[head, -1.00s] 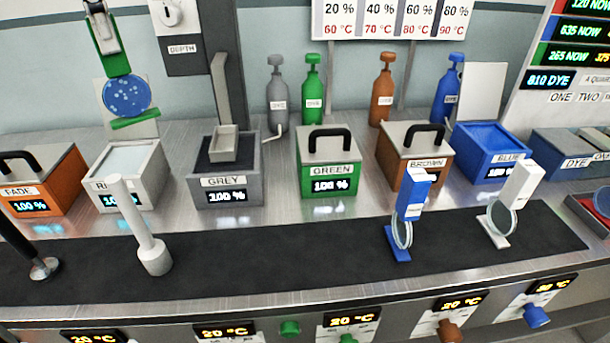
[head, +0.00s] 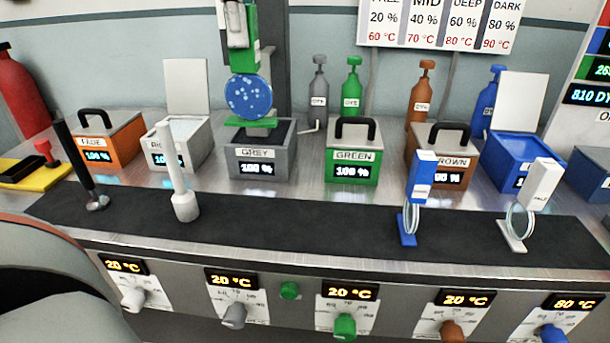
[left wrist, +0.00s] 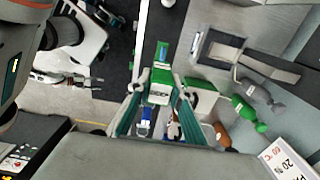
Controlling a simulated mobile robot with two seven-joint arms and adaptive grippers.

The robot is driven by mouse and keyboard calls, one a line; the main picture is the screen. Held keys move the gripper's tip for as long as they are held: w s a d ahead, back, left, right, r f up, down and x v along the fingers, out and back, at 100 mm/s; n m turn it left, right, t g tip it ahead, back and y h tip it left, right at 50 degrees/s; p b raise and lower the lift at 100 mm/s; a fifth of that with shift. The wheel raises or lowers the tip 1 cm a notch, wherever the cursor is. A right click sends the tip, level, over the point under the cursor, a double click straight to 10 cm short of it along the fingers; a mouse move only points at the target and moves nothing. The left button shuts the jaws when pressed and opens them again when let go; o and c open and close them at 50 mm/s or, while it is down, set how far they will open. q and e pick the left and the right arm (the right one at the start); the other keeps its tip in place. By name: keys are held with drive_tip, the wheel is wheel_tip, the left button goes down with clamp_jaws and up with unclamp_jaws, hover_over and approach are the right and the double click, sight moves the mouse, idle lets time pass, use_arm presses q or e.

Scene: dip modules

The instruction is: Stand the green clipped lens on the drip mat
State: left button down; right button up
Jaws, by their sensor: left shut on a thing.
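My left gripper (head: 238,30) is shut on the green clip (head: 249,62) of the lens and holds it in the air. The round lens (head: 248,96) is blue with pale spots and hangs upright below the clip, with a green foot (head: 246,123) under it. In the head view it appears in front of the grey tank's top, above the counter and apart from the mat. The left wrist view shows the green clip (left wrist: 160,84) between the fingers. The drip mat (head: 310,215) is the long black strip along the counter front.
A blue clipped lens (head: 408,225) and a white clipped lens (head: 517,222) stand on the mat's right part. A white post (head: 184,200) and a black-handled tool (head: 90,185) stand on its left. The mat's middle is clear. Tanks, including the green one (head: 353,172), line up behind.

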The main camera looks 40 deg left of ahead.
use_arm(q)
drive_tip(key=b, duration=0.2)
hover_over(252, 119)
drive_tip(key=f, duration=0.5)
drive_tip(key=shift+w+a+f, duration=0.2)
drive_tip(key=shift+a, duration=0.05)
wheel_tip(252, 119, down, 11)
drive_tip(key=shift+r+b, duration=0.2)
drive_tip(key=shift+b, duration=0.7)
wheel_tip(252, 119, down, 4)
drive_tip(key=shift+s+f+b, duration=0.1)
drive_tip(key=shift+b, duration=0.35)
drive_tip(key=c, duration=2.2)
unclamp_jaws()
drive_tip(key=shift+f, duration=0.1)
drive_tip(key=o, duration=0.4)
use_arm(e)
drive_tip(key=shift+m+t+y, duration=0.3)
drive_tip(key=shift+m+y, duration=0.1)
drive_tip(key=shift+y, duration=0.2)
drive_tip(key=a, duration=0.2)
drive_tip(key=w+a+r, duration=0.1)
drive_tip(key=shift+a+r, duration=0.1)
drive_tip(key=shift+a, duration=0.25)
drive_tip(key=shift+r, duration=0.1)
